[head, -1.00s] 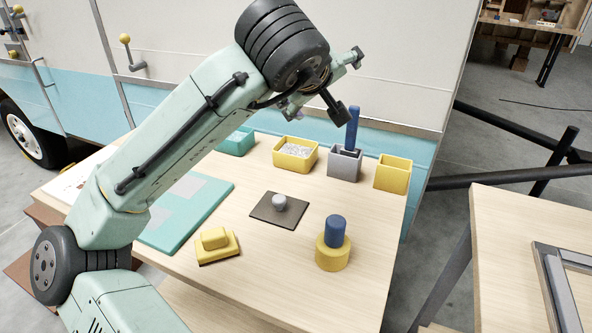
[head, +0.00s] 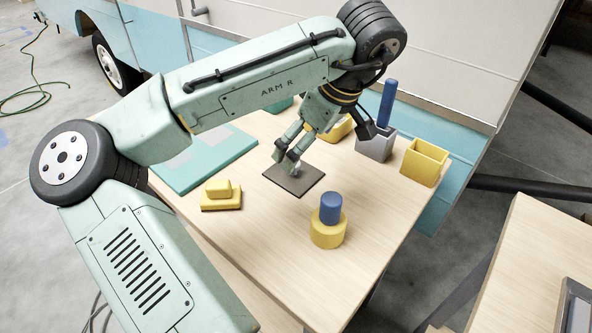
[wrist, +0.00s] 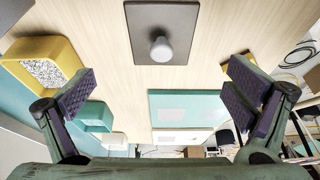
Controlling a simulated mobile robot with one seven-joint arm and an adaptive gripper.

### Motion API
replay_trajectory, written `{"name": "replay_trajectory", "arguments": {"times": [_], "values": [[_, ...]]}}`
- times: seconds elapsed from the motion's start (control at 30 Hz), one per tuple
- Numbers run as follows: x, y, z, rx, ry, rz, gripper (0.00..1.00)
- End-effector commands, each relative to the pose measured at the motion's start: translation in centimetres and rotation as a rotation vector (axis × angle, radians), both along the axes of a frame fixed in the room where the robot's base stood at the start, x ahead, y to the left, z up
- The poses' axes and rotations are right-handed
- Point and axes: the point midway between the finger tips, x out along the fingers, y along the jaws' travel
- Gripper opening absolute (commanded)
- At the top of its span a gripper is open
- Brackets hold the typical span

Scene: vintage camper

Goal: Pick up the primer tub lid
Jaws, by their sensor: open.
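The primer tub lid appears to be the dark square plate (head: 293,186) with a pale grey knob, lying flat on the wooden table. My gripper (head: 327,143) is above the table by the lid, open and empty. One finger partly overlaps the knob in the head view. In the wrist view the lid (wrist: 146,43) is at the top middle, with its round knob facing the camera. There the fingers of my gripper (wrist: 164,93) are spread wide to left and right, below the knob in the picture. Nothing is between them.
A yellow block (head: 221,196) and a yellow round piece with a blue cylinder (head: 328,232) stand in front. A teal board (head: 205,158) lies left. Behind are a grey holder with a blue upright (head: 375,146), a yellow box (head: 425,163) and a granule-filled yellow bin (wrist: 44,48).

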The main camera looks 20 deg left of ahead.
Motion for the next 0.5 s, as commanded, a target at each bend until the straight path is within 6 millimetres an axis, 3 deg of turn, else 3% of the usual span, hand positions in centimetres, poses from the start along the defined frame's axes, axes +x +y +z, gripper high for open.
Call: {"name": "replay_trajectory", "arguments": {"times": [0.33,0.5], "values": [[0.3,1.5,-2.9,0.002,0.0,0.0,0.97],[0.5,2.5,-5.3,0.001,0.0,-0.001,0.97]]}}
